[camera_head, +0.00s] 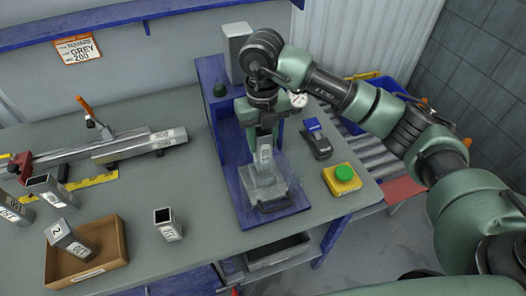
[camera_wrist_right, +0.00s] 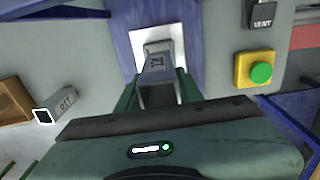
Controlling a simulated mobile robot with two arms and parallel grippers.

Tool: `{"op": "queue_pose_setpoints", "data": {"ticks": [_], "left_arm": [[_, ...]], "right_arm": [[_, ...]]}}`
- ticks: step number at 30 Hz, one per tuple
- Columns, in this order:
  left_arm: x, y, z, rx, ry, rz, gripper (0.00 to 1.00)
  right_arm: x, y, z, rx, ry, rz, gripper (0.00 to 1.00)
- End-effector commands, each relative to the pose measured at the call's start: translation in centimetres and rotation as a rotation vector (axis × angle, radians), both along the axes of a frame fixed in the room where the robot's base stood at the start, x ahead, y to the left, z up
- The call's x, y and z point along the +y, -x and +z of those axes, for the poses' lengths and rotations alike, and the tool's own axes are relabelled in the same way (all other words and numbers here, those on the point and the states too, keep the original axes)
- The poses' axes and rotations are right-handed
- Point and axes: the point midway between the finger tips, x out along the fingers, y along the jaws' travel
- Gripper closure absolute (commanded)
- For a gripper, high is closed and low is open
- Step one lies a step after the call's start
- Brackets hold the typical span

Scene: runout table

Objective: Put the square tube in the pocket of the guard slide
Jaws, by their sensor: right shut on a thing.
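My right gripper (camera_head: 263,128) is shut on a grey square tube (camera_head: 264,151) and holds it upright over the blue press-like stand. In the right wrist view the tube (camera_wrist_right: 158,68), with a dark printed label, sits between the fingers of the gripper (camera_wrist_right: 158,92). The guard slide (camera_head: 264,187) is a clear, pale piece with a black handle at its front, on the blue base. The tube's lower end is at the rear part of the slide. I cannot tell whether it touches or enters the pocket. My left gripper is not in view.
Right of the blue base (camera_head: 246,219) are a yellow box with a green button (camera_head: 343,174) and a vent device (camera_head: 317,140).

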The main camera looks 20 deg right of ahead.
Motion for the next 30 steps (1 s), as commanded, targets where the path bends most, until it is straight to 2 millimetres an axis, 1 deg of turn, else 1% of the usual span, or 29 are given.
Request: {"op": "queue_pose_setpoints", "data": {"ticks": [1, 8, 12, 15, 23, 27, 28, 29, 30], "left_arm": [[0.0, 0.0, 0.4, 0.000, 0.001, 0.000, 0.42], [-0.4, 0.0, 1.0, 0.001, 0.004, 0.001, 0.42], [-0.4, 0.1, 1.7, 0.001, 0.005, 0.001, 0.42], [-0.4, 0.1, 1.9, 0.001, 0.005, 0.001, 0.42], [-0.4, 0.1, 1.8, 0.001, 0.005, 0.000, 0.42], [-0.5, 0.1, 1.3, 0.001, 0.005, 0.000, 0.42], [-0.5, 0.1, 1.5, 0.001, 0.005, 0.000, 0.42], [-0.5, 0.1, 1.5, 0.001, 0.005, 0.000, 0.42], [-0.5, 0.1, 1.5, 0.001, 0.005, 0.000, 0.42]], "right_arm": [[0.0, 0.1, -0.6, 0.003, 0.000, 0.000, 1.00], [0.0, 0.0, -2.8, 0.002, 0.001, -0.001, 1.00], [0.0, 0.1, -4.9, 0.003, -0.001, -0.002, 1.00], [0.0, 0.0, -5.9, 0.000, 0.000, 0.000, 1.00], [0.0, 0.0, -6.1, -0.001, -0.001, 0.001, 1.00], [0.0, 0.0, -6.6, -0.001, 0.000, 0.001, 1.00], [0.0, 0.0, -6.5, -0.001, 0.000, 0.000, 0.56], [0.0, 0.0, -6.4, -0.001, 0.000, 0.000, 0.47], [0.0, 0.0, -6.4, -0.001, 0.000, 0.000, 0.42]]}}
